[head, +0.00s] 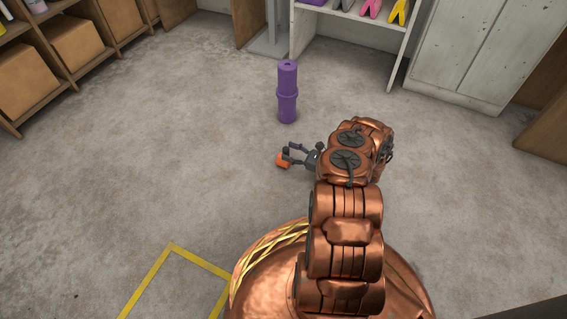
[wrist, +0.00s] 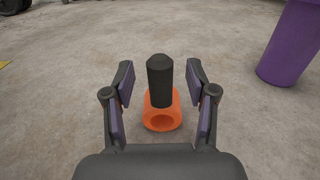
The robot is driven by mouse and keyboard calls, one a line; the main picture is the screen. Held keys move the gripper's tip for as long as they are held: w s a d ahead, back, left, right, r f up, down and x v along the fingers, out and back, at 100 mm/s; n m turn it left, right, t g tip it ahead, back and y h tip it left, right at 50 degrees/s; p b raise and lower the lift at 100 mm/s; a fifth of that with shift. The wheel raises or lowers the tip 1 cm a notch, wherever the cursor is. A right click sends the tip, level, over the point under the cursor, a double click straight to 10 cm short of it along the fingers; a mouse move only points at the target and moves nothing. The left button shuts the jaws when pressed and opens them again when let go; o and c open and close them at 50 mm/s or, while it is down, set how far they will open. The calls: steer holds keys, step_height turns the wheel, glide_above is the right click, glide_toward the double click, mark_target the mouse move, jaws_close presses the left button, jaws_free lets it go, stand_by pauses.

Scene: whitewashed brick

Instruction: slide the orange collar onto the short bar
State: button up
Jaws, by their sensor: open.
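The orange collar (wrist: 162,124) is on the concrete floor in the wrist view, with a round opening facing me. The short bar (wrist: 160,78) is a dark, faceted rod that stands up at the collar. Its lower end overlaps the collar's upper part; I cannot tell whether it passes through it. My gripper (wrist: 160,84) is open, one finger on each side of the bar and collar, with gaps showing on both sides. In the head view the collar (head: 282,161) is a small orange patch at the fingertips of my gripper (head: 291,154); the bar is hard to make out there.
A purple post (head: 287,92) stands on the floor just beyond my gripper, and at upper right in the wrist view (wrist: 291,43). Shelves with boxes (head: 75,42) are at upper left, a pale cabinet (head: 480,50) at upper right. The floor to the left is open, with yellow markings (head: 150,274).

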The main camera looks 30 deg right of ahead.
steer(key=shift+w+a+f+b, duration=0.2)
steer(key=shift+w+a+b, duration=0.15)
steer(key=shift+w, duration=0.2)
steer(key=shift+w+a+r, duration=0.1)
steer(key=shift+w+a, duration=0.15)
steer(key=shift+w, duration=0.15)
jaws_close()
